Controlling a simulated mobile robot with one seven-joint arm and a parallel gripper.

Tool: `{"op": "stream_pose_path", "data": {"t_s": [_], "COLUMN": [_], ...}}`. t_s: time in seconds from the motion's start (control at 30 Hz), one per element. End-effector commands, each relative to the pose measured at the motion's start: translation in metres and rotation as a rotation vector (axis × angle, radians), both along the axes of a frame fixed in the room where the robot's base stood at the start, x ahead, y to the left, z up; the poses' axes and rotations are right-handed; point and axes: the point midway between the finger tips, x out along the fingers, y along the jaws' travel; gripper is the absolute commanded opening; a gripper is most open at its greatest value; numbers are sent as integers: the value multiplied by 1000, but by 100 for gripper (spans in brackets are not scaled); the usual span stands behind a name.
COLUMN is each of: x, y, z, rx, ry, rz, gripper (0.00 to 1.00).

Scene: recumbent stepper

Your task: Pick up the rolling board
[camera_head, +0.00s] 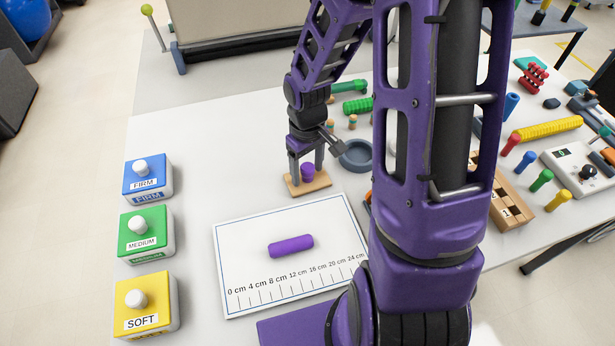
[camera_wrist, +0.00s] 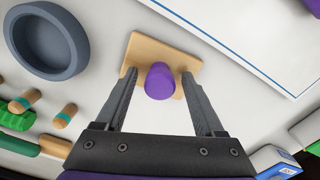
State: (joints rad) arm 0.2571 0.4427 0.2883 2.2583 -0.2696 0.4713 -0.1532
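A small wooden board with an upright purple knob, which I take as the rolling board (camera_head: 293,186), lies flat on the white table just behind the measuring mat. It also shows in the wrist view (camera_wrist: 150,48). The purple knob (camera_wrist: 159,82) stands near the board's middle. My gripper (camera_head: 307,177) points down over the board, and in the wrist view (camera_wrist: 158,76) its two fingers straddle the knob with a visible gap on each side. The gripper is open and holds nothing. I cannot tell whether the fingertips touch the board.
The white measuring mat (camera_head: 240,245) with a purple putty roll (camera_head: 290,246) lies in front. A grey-blue bowl (camera_head: 356,155) stands close to the right, with small pegs (camera_head: 330,126) and green rollers behind. Firm, medium and soft boxes (camera_head: 146,236) line the left. Table between them and the board is clear.

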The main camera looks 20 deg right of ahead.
Motion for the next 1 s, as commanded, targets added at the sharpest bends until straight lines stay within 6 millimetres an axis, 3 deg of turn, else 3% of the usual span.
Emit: {"op": "stream_pose_path", "data": {"t_s": [0.07, 0.37, 0.77, 1.0], "x": [0, 0, 0, 1], "y": [0, 0, 0, -1], "z": [0, 0, 6, 50], "rx": [0, 0, -1, -2], "ry": [0, 0, -1, -5], "rz": [0, 1, 0, 0], "gripper": [55, 0, 0, 0]}}
